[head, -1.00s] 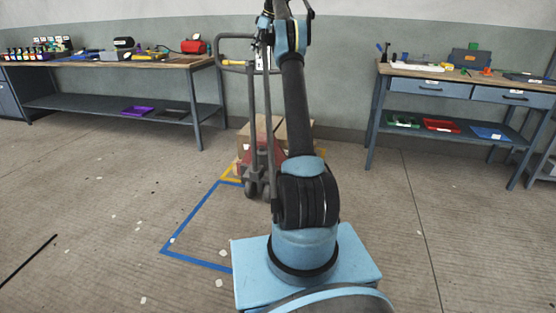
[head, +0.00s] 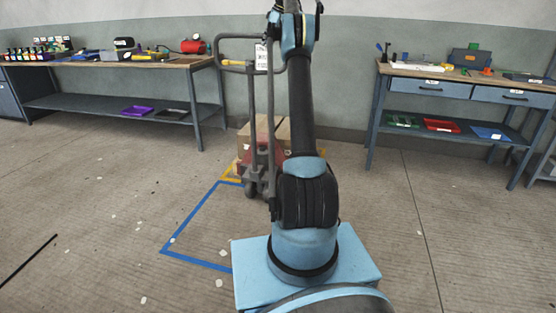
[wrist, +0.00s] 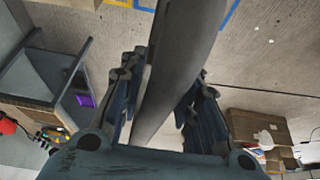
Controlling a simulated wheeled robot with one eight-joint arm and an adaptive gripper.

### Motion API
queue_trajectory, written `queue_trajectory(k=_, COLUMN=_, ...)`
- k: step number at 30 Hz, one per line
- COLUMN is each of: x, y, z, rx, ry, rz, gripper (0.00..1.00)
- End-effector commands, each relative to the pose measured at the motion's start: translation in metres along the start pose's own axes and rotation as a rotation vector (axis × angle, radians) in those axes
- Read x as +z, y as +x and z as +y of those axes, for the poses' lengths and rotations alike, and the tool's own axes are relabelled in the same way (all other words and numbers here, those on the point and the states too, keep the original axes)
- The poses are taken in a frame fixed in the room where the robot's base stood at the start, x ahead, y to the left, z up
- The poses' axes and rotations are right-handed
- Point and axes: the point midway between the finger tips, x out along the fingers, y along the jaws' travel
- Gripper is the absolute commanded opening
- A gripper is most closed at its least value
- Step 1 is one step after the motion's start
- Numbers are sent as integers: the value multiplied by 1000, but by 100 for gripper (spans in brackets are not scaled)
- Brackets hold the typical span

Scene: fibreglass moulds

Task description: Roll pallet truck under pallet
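The pallet truck (head: 262,165) stands ahead of my base in the head view, partly hidden by my arm. It has a red body and a tall grey handle (head: 252,95) with a loop at the top and a white label. Cardboard boxes (head: 283,130) stand behind it; the pallet itself cannot be made out. In the wrist view my gripper (wrist: 163,78) has its two dark-blue fingers spread, with a thick grey bar (wrist: 180,55), seemingly the handle, running between them. Whether either finger touches the bar is unclear.
Blue tape (head: 195,215) and yellow tape (head: 230,173) mark the floor by the truck. A workbench (head: 110,65) stands at the left, another bench with drawers (head: 465,88) at the right. The floor at left and right is largely clear.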

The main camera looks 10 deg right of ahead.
Motion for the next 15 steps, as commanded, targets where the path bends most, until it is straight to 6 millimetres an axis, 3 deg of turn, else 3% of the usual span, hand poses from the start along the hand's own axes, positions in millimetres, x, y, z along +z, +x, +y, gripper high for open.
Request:
queue_trajectory(k=7, x=43, y=-18, z=0, rx=0, ry=2, rz=0, gripper=30)
queue_trajectory(k=15, x=66, y=-28, z=0, rx=0, ry=0, rz=1, gripper=30)
